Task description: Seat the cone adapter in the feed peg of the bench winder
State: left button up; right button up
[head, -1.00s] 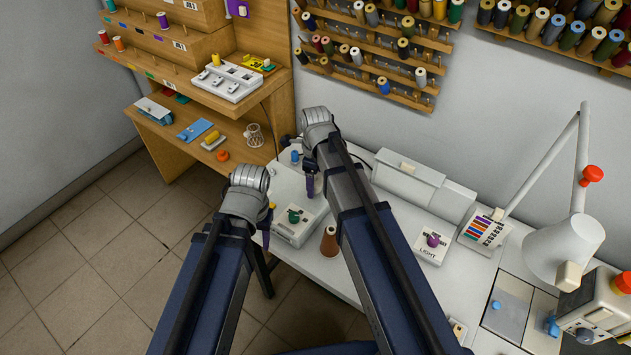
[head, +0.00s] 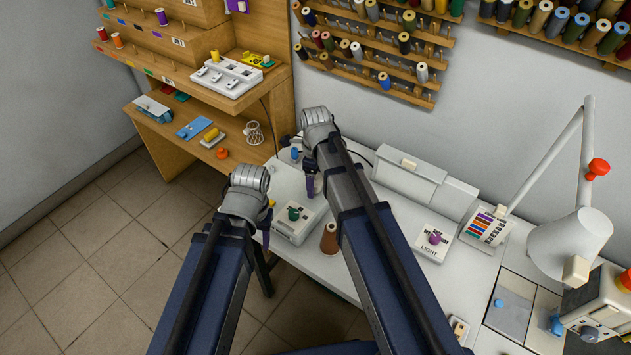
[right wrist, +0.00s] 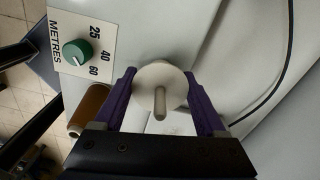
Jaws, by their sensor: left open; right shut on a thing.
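My right gripper (head: 311,190) hangs over the far left of the white bench, behind the bench winder (head: 290,231), a pale box with a green knob. In the right wrist view its purple fingers (right wrist: 163,105) are shut on a pale round piece with a rounded stub at its middle, which I take as the cone adapter (right wrist: 148,76). In the head view my arm hides this piece. The winder's METRES dial panel (right wrist: 101,32) lies left of it. I cannot make out the feed peg. My left gripper (head: 268,222) is open, mostly hidden behind its wrist, left of the winder.
A brown cone (head: 329,240) stands beside the winder. A LIGHT switch box (head: 434,243), a long white case (head: 425,188) and a lamp (head: 570,245) stand further right. A wooden shelf unit (head: 275,105) is at the left. A dark cable (right wrist: 285,70) runs across the bench.

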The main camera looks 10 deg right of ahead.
jog(key=shift+f+b, duration=0.35)
jog(key=shift+f, duration=0.05)
jog(key=o, duration=1.3)
jog(key=shift+r+p, duration=3.5)
notch_tip(320, 180, up, 8)
jog(key=p, duration=0.8)
jog(key=shift+f, duration=0.1)
